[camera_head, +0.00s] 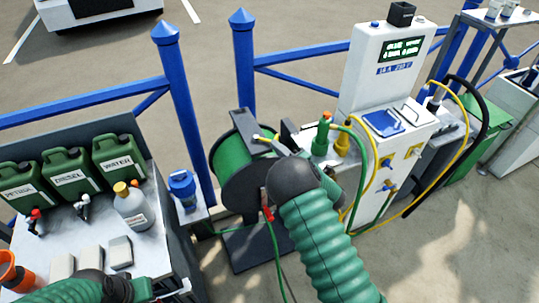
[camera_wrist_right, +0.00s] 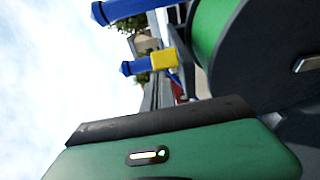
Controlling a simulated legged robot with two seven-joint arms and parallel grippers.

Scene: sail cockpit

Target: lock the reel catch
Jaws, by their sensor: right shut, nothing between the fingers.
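The reel (camera_head: 232,156) carries green hose between dark discs and stands left of my right arm in the head view. It also fills the upper right of the right wrist view (camera_wrist_right: 208,40). A small yellow-tipped lever (camera_head: 262,138) at the reel's top right may be the catch; its setting is unclear. My right gripper (camera_head: 284,150) is shut and empty near the reel's right side, largely hidden behind my dark wrist; contact cannot be told. My left gripper (camera_head: 150,289) is low at the left, partly cut off, its fingers unclear.
A white pedestal (camera_head: 370,70) with hoses stands right of the reel. Blue railing posts (camera_head: 182,100) stand behind. Green jerrycans (camera_head: 118,157) and a bottle (camera_head: 133,208) occupy the left bench. A red-ended piece (camera_head: 267,213) hangs in front of the reel.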

